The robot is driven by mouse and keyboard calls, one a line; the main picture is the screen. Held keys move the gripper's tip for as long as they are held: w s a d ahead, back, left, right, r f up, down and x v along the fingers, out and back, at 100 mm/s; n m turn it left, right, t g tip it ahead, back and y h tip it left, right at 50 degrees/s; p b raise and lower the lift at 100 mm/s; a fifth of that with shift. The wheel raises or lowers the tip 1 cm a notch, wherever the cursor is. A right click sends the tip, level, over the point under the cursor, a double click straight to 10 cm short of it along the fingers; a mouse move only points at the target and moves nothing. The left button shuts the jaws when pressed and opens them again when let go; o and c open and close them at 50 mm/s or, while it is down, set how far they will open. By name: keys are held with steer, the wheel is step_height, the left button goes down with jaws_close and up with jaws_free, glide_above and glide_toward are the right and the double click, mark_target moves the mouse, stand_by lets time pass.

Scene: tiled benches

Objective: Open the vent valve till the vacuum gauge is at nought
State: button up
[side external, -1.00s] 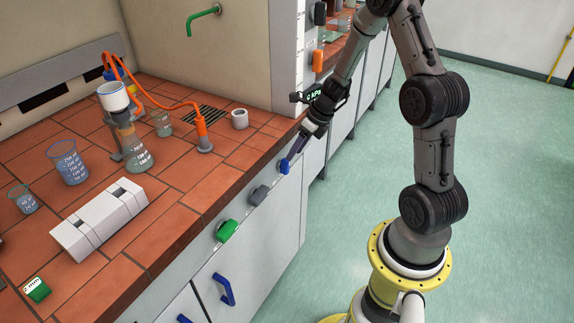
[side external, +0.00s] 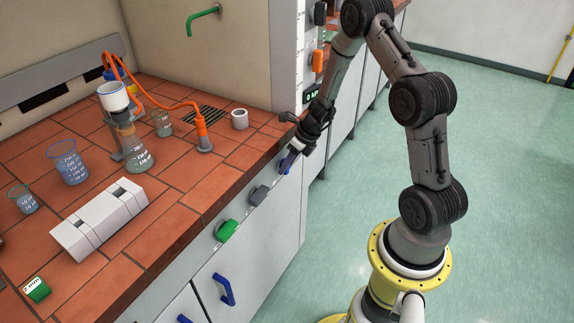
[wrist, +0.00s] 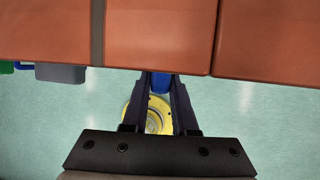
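A row of coloured knobs runs along the bench's front edge; the blue knob (side external: 285,167) is at the far end. My gripper (side external: 288,160) is at this blue knob in the side view and covers much of it. In the wrist view my gripper's fingers (wrist: 160,80) are close along both sides of the blue knob (wrist: 160,86) and look shut on it. A small dark display (side external: 312,97) with green figures reads 0 kPa. An orange hose (side external: 165,104) runs from the flask with a white funnel (side external: 113,97) to a grey-footed fitting (side external: 204,143).
A grey knob (side external: 259,194) and a green knob (side external: 227,230) sit nearer along the same edge. Beakers (side external: 70,166), a white block-shaped device (side external: 100,218) and a white cup (side external: 240,119) stand on the tiled bench (side external: 190,180).

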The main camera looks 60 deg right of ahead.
jaws_close()
steer(key=shift+w+r+h, duration=0.1)
steer(key=shift+h, duration=0.6)
steer(key=o, duration=0.5)
jaws_free()
steer(key=shift+o, duration=0.2)
